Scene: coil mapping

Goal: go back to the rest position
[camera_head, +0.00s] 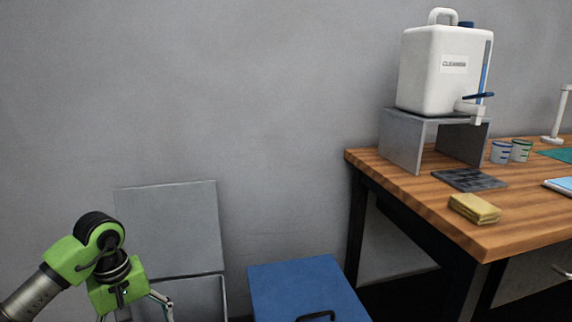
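My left arm comes in from the lower left, green with black joints. My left gripper (135,311) points down at the bottom edge, in front of a grey box with a raised lid. Its linkages show on both sides, but its fingertips are cut off by the frame, so I cannot tell whether it is open or shut. No held object shows. My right arm and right gripper are not in view.
The grey box's lid (172,228) stands against the wall. A blue box (300,285) with a black handle is right of it. A wooden table (440,205) at right holds a white cleaner jug (432,85) on a stand, cups (501,152), and a yellow cloth (474,208).

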